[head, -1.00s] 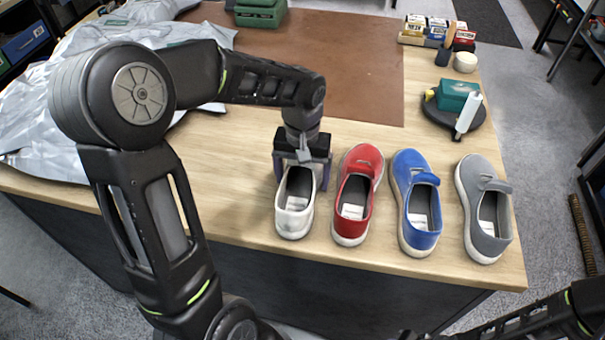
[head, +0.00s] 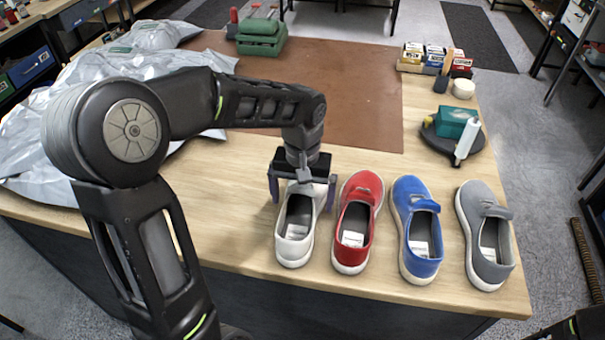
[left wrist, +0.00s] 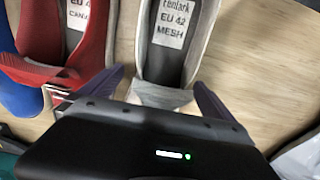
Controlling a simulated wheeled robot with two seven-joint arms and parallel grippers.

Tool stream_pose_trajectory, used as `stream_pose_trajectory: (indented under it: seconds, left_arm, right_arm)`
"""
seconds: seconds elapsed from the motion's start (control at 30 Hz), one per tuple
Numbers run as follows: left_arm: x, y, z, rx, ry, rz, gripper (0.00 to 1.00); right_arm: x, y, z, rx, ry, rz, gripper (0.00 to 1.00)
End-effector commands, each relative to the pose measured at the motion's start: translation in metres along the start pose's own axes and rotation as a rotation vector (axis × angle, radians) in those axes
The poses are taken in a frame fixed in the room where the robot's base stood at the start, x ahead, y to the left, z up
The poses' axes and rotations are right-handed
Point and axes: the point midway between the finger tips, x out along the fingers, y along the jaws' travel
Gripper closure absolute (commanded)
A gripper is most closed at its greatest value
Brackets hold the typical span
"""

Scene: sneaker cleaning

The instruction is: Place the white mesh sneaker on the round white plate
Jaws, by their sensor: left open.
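The white mesh sneaker (head: 295,249) stands leftmost in a row of shoes on the wooden table, with its toe pointing away from me. In the left wrist view its insole label (left wrist: 168,24) reads "EU 42 MESH". My left gripper (head: 302,198) is open over the toe end, one finger on each side of the shoe. I do not see a round white plate. My right gripper is out of view.
Red (head: 352,253), blue (head: 418,268) and grey (head: 485,272) shoes stand close to the right. A dark round tray (head: 433,139) holds a green box and a white bottle. A brown mat (head: 350,85) lies behind. Crumpled silver sheeting (head: 60,140) covers the left.

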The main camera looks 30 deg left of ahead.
Motion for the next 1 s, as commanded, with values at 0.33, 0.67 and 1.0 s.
stream_pose_trajectory:
  seconds: [0.33, 0.67, 1.0]
  left_arm:
    - [-0.071, 0.001, -0.001, 0.002, 0.005, 0.002, 0.0]
    - [-0.1, 0.0, 0.0, 0.002, 0.001, 0.001, 0.0]
    - [-0.1, 0.0, 0.0, 0.002, 0.0, 0.0, 0.0]
  right_arm:
    - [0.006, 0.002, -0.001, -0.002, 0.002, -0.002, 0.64]
    - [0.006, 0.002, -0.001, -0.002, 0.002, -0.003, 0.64]
    - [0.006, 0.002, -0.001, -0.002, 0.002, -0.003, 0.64]
